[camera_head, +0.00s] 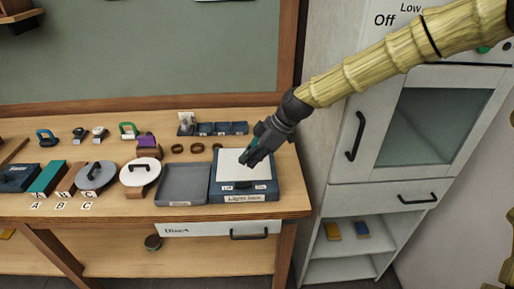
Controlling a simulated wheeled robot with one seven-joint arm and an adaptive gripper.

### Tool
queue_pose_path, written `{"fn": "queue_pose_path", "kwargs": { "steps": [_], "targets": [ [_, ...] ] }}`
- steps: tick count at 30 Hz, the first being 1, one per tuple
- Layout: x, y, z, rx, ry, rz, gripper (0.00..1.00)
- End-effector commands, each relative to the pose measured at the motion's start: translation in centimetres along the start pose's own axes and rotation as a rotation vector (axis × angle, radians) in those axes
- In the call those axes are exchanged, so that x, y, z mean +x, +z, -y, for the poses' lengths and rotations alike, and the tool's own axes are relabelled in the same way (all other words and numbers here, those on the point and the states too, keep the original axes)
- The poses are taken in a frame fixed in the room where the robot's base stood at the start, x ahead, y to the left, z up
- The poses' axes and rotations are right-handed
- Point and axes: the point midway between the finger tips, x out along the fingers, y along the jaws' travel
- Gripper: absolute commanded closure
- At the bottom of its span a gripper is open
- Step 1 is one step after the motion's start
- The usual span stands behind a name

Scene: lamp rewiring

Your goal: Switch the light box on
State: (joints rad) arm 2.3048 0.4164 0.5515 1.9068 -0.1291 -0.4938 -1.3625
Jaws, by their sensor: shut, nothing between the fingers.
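The light box (264,185) is a dark blue box with a pale top panel, at the right end of the wooden table. A label on its front seems to read "Light box". Small marks show along the front edge of its top, but I cannot tell the switch's position. My gripper (250,157) is shut and empty. It points down and left over the pale panel and hides part of it. I cannot tell whether it touches the panel.
A grey tray (184,184) stands left of the light box. Round lidded items (141,173) and coloured blocks (47,178) stand further left. A white cabinet (400,150) rises close on the right.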

Motion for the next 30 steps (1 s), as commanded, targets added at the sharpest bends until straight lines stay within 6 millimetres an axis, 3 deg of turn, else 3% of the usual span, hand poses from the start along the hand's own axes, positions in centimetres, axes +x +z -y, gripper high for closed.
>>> {"fn": "queue_pose_path", "kwargs": {
  "steps": [7, 15, 30],
  "targets": [
    [3.4, -0.1, 0.1, 0.002, -0.002, 0.000, 1.00],
    [5.2, 2.0, 0.0, 0.003, -0.001, 0.000, 1.00],
    [6.1, 2.9, 0.0, 0.001, 0.001, 0.000, 1.00]
  ]
}}
